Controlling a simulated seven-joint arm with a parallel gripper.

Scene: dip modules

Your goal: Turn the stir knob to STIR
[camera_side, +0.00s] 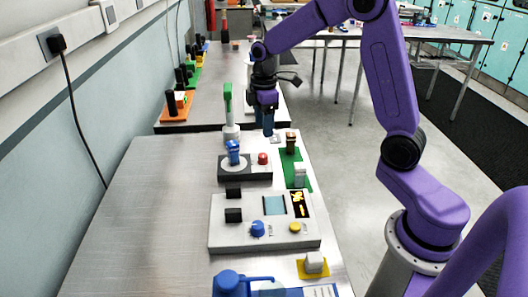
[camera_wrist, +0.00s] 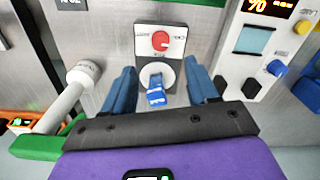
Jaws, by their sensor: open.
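A small dark box (camera_side: 258,173) with a light top carries a red round knob (camera_side: 263,158) and a white disc with a blue-topped piece (camera_side: 234,152) upright on it. In the wrist view, the red knob (camera_wrist: 160,41) has small labels either side that I cannot read surely. The blue-topped piece (camera_wrist: 156,97) is nearer the wrist camera. My gripper (camera_side: 268,130) is open and empty, above and behind the box in the side view. In the wrist view, my gripper's (camera_wrist: 159,68) blue fingers are spread wide either side of the box, apart from the knob.
A grey panel (camera_side: 225,232) with a blue knob (camera_side: 257,229), yellow button and lit display stands in front of the box. A tall white and green post (camera_side: 229,125) is behind it. A green strip (camera_side: 291,172) with upright pieces lies right. The table's left side is clear.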

